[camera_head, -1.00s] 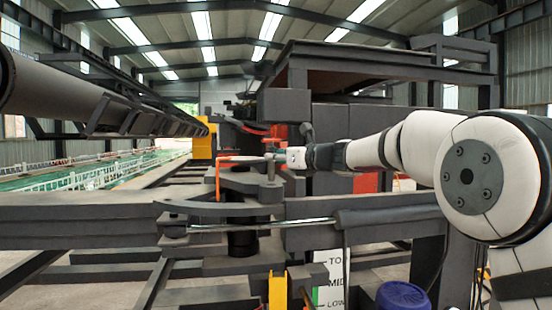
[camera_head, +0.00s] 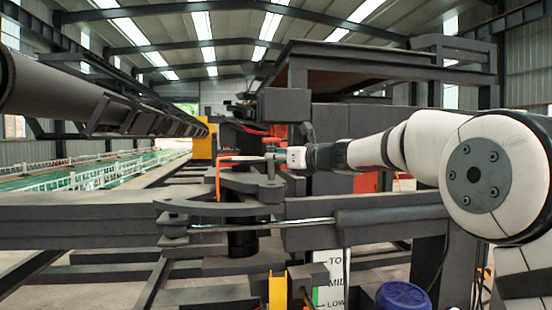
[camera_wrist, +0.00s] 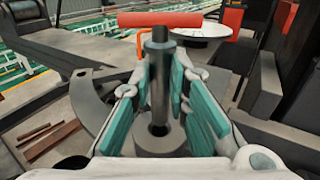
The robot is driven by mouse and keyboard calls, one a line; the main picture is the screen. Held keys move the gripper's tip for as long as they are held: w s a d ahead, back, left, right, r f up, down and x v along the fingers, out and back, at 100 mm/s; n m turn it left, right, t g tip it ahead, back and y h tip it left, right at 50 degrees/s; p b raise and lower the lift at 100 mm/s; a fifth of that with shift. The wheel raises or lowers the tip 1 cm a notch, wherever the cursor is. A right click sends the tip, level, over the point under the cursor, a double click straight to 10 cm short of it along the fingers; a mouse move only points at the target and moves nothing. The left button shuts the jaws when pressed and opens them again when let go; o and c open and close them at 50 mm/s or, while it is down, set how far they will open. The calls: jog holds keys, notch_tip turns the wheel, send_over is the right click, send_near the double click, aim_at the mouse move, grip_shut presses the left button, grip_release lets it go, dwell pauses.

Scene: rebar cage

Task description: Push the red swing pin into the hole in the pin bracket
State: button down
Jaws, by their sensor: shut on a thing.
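My gripper (camera_wrist: 162,95) reaches in from the right in the head view, where its pale end (camera_head: 292,157) is beside an upright grey post. In the wrist view its teal pads close around this dark grey upright pin (camera_wrist: 159,75), which stands in a round grey collar (camera_wrist: 160,142). A thin red-orange bent rod (camera_head: 218,182) stands left of the post in the head view, with a level top part. I cannot tell whether it joins the grey pin. A curved dark bracket plate (camera_head: 248,183) lies below. The hole inside the collar is mostly hidden by the pin.
A thick red bar (camera_wrist: 175,19) and a white disc (camera_wrist: 202,30) lie beyond my gripper. Dark beams (camera_head: 90,213) cross in front. A blue drum (camera_head: 402,297) stands low at right, near a level sign (camera_head: 335,280). A dark block (camera_head: 287,105) is above the gripper.

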aim_at(279, 186)
jog(key=shift+f+b, duration=2.45)
jog(key=shift+f, duration=0.6)
jog(key=c, duration=1.5)
grip_release()
jog(key=shift+o, duration=0.2)
jog(key=shift+f, duration=0.1)
jog(key=shift+d, duration=0.1)
jog(key=shift+s+d+f, duration=0.1)
jog(key=shift+s+d, duration=0.15)
jog(key=shift+d, duration=0.15)
jog(key=v, duration=1.1)
jog(key=shift+s+a+r, duration=0.2)
jog(key=shift+a, duration=0.05)
